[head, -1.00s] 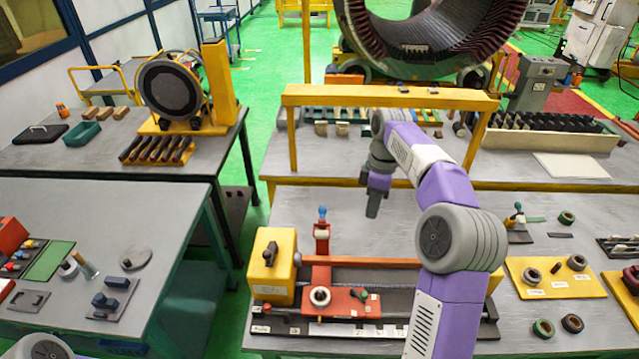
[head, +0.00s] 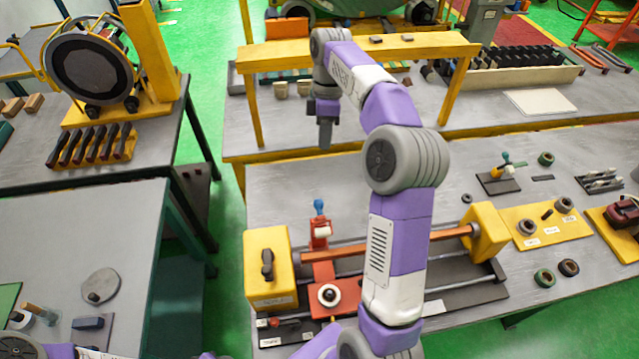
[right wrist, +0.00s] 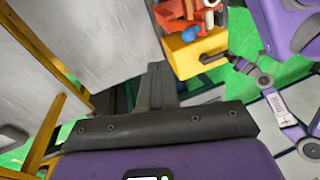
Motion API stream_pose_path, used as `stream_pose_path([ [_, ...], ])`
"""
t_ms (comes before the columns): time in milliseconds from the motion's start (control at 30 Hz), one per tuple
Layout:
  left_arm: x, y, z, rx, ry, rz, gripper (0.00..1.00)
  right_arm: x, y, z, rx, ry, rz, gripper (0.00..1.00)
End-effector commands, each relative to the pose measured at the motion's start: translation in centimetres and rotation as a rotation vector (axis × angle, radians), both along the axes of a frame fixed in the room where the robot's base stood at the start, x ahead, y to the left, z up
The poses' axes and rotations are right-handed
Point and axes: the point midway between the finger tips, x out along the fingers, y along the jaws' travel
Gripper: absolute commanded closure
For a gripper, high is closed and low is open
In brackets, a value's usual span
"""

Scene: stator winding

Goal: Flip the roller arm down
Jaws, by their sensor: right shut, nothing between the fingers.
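The fixture on the front table has a red upright (head: 319,235) with a blue knob (head: 319,206) on top. This looks like the roller arm, and it stands up beside the yellow end block (head: 269,268). A red slide with a white ring (head: 328,294) lies in front of it. The blue knob (right wrist: 190,34) also shows in the right wrist view. My right gripper (head: 325,136) is shut and empty, pointing down above the back of the table, well behind the knob.
An orange bar (head: 345,253) runs across the fixture to a second yellow block (head: 486,232). A yellow gantry (head: 350,50) stands behind my right gripper. A yellow plate with rings (head: 545,228) lies at the right. The grey tabletop behind the fixture is mostly clear.

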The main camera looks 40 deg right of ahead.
Motion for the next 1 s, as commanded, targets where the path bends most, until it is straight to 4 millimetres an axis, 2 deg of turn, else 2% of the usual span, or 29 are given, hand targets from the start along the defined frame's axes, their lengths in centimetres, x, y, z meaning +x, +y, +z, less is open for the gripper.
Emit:
stream_pose_path([
  [167, 0.0, 0.0, -0.4, 0.000, -0.001, 0.000, 0.57, -0.2, 0.2, -1.4, 0.000, 0.002, 0.000, 1.00],
  [267, 0.0, 0.0, -0.9, 0.000, -0.001, 0.000, 0.57, -0.5, 0.5, -2.9, 0.001, 0.003, 0.000, 1.00],
  [600, 0.0, 0.0, -1.8, 0.000, -0.001, 0.000, 0.57, -1.6, 1.8, -9.9, 0.001, 0.004, -0.001, 1.00],
  [1000, 0.0, 0.0, -1.9, 0.000, -0.001, 0.000, 0.57, -4.1, 4.3, -10.9, 0.000, 0.000, 0.001, 1.00],
])
